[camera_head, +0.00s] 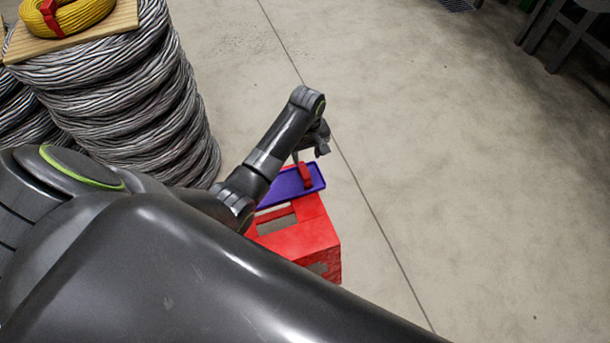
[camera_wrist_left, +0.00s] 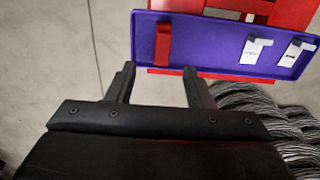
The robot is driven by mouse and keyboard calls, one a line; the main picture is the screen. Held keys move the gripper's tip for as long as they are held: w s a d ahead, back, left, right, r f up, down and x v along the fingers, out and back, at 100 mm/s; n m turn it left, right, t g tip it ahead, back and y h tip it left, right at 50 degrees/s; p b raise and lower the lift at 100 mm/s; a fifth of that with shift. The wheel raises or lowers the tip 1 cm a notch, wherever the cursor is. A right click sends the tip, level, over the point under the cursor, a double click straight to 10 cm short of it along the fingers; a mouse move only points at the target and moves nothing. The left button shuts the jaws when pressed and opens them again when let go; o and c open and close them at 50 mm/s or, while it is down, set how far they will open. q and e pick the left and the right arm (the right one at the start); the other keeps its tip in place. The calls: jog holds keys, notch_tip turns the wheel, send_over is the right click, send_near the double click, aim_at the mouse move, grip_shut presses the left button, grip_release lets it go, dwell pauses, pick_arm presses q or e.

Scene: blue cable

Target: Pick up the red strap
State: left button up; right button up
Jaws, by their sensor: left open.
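A red strap (camera_head: 306,176) lies on the purple tray (camera_head: 270,199), near the tray's right end in the head view. In the left wrist view the red strap (camera_wrist_left: 163,43) lies across the left part of the purple tray (camera_wrist_left: 215,45). My left gripper (camera_head: 309,154) is just above the tray's strap end in the head view. In the left wrist view its two fingers (camera_wrist_left: 158,72) are apart, with nothing between them, and point at the strap's lower end. My right gripper is not in view.
The tray rests on a red crate (camera_head: 308,241). Two white tags (camera_wrist_left: 254,50) lie on the tray. Grey cable coils (camera_head: 170,120) stand at left; a yellow coil with a red band (camera_head: 68,17) lies on a wooden board atop them.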

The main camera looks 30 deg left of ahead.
aim_at(305, 172)
pick_arm(q)
notch_tip(305, 172, down, 4)
jog(key=shift+f+b, duration=0.25)
jog(key=shift+b, duration=0.25)
jog(key=shift+f, duration=0.6)
jog(key=f, duration=0.1)
jog(key=f+b, duration=0.1)
jog(key=f, duration=0.1)
jog(key=shift+a, duration=0.3)
jog(key=shift+f+b, duration=0.4)
jog(key=shift+f, duration=0.3)
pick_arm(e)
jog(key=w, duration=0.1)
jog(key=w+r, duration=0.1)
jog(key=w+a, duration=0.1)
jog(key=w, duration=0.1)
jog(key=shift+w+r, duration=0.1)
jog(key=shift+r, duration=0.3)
pick_arm(q)
jog(key=c, duration=1)
jog(key=shift+r, duration=0.1)
